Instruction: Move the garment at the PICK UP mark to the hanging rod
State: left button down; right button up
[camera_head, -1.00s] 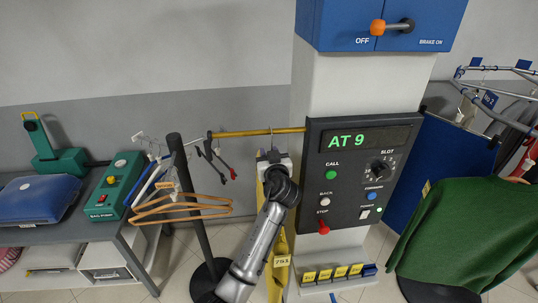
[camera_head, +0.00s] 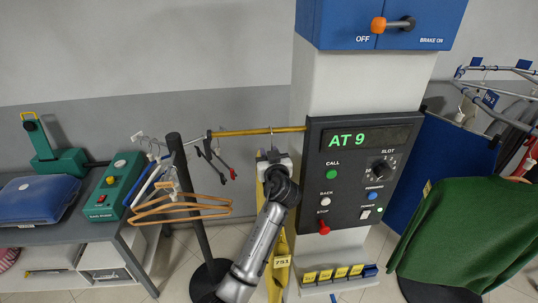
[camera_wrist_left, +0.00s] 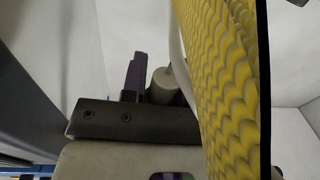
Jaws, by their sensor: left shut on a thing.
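A yellow garment (camera_head: 281,272) with a tag reading 751 hangs below my left gripper (camera_head: 270,158), partly hidden behind my arm. In the left wrist view its patterned yellow cloth (camera_wrist_left: 222,80) fills the right side, beside a pale hanger neck (camera_wrist_left: 164,85) at the fingers. My left gripper is shut on the garment's hanger. The brass hanging rod (camera_head: 245,132) runs just above the gripper, and a hook shows at its right part; whether the hook rests on it I cannot tell. The PICK UP mark is not readable. My right gripper is not in view.
The control panel (camera_head: 360,170) reading AT 9 stands close right of the gripper. Dark clip hangers (camera_head: 213,158) hang on the rod's left end. Wooden hangers (camera_head: 180,208) hang by a dark post (camera_head: 190,200). A green sweater (camera_head: 465,235) hangs at the right.

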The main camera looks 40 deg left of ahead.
pick_arm(q)
jog(key=c, duration=0.8)
grip_release()
jog(key=b+v, duration=0.2)
jog(key=v, duration=1)
jog(key=shift+b, duration=0.4)
jog(key=shift+v, duration=0.8)
jog(key=shift+d+r, duration=0.1)
jog(key=shift+d, duration=0.05)
